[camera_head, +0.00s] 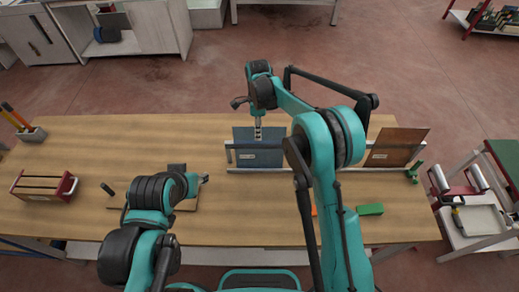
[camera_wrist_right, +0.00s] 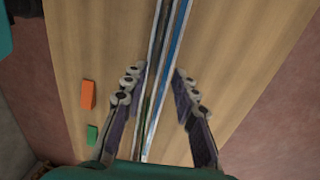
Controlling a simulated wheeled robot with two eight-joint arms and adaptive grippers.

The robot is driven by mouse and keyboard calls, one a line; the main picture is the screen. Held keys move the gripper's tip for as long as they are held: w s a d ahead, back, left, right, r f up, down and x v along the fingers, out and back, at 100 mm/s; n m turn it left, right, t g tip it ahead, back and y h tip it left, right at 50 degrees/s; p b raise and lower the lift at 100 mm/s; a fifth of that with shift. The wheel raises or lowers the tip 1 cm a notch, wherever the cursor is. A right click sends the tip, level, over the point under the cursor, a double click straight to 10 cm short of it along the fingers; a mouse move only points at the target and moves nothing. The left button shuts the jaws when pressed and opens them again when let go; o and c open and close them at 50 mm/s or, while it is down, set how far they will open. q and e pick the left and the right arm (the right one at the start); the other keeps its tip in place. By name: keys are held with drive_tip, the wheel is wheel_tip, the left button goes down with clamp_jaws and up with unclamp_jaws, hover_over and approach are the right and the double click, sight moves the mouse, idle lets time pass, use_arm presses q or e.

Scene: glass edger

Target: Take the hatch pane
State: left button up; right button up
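A blue-grey pane (camera_head: 258,154) stands upright in a metal rack (camera_head: 300,170) on the wooden table, with a small white label too small to read. A brown pane (camera_head: 397,146) stands tilted at the rack's right end, also labelled. I cannot tell by label which is the hatch pane. My right gripper (camera_head: 258,134) is at the blue-grey pane's top edge. In the right wrist view the right gripper (camera_wrist_right: 158,84) is open, its fingers on either side of thin edges and rails, with gaps on both sides. My left gripper (camera_head: 203,179) is low over the table's left half; its fingers are unclear.
A red-sided box (camera_head: 44,187) and a holder with tools (camera_head: 30,134) are at the table's left. A green block (camera_head: 370,209) lies at the front right, and an orange block (camera_wrist_right: 88,94) shows in the wrist view. A cart (camera_head: 480,218) stands right of the table.

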sight(259, 150)
drive_tip(key=f, duration=0.3)
drive_tip(key=shift+s+d+f, duration=0.15)
drive_tip(key=shift+d+f, duration=0.1)
drive_tip(key=shift+f, duration=0.1)
clamp_jaws()
drive_tip(key=shift+r, duration=0.1)
